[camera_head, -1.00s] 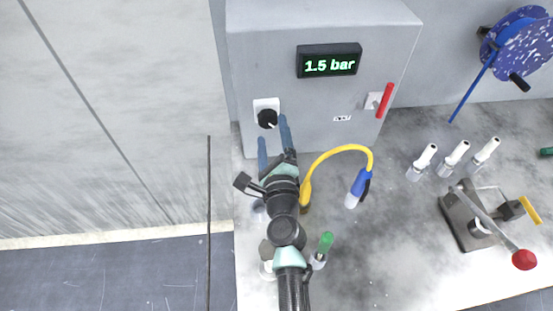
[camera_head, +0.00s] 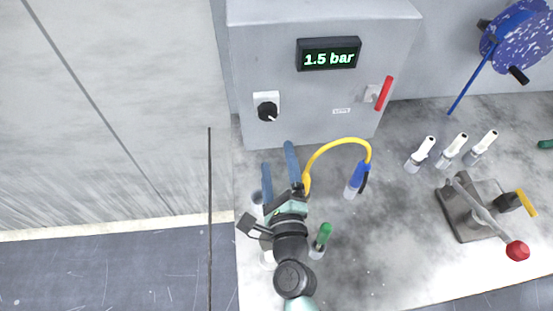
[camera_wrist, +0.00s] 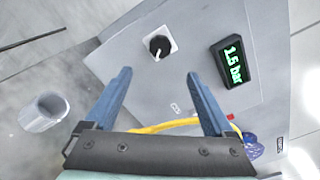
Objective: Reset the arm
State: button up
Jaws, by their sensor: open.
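My gripper (camera_head: 280,171) is open, with two blue fingers apart and nothing between them. In the head view it hangs over the left part of the bench, short of the grey control box (camera_head: 250,60). The wrist view also shows my gripper (camera_wrist: 160,105), its fingers spread towards the box face. The black knob (camera_head: 267,109) on its white plate is clear of the fingers. The knob also shows in the wrist view (camera_wrist: 159,46), above and between the fingertips. The display (camera_head: 329,54) reads 1.5 bar.
A yellow hose (camera_head: 338,142) with a blue handle (camera_head: 360,174) arches close to my gripper's right. A green-topped piece (camera_head: 323,235) stands beside my arm. Several white-tipped pieces and a lever press (camera_head: 465,220) with a red knob stand at right. A pale cup (camera_wrist: 43,112) is left of the fingers.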

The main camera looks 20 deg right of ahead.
jog(key=w+a+r+n+t+y, duration=0.2)
jog(key=a+r+n, duration=0.3)
jog(key=r, duration=0.6)
jog(key=w+a+r+n+t+y, duration=0.1)
jog(key=a+r+n+t+y, duration=0.15)
jog(key=r+n, duration=0.55)
jog(key=w+a+r+n+t+y, duration=0.2)
jog(key=a+r+n, duration=0.25)
jog(key=r, duration=0.85)
jog(key=s+a+r+n+t, duration=0.1)
jog(key=s+r+n, duration=0.4)
jog(key=r, duration=0.6)
jog(key=s+a+r+n+t+h, duration=0.1)
jog(key=s+a+r+n+t, duration=0.1)
jog(key=s+r+n, duration=0.4)
notch_tip(320, 180, up, 5)
jog(key=shift+s+r, duration=0.1)
jog(key=shift+s, duration=0.75)
jog(key=shift+t+h, duration=0.25)
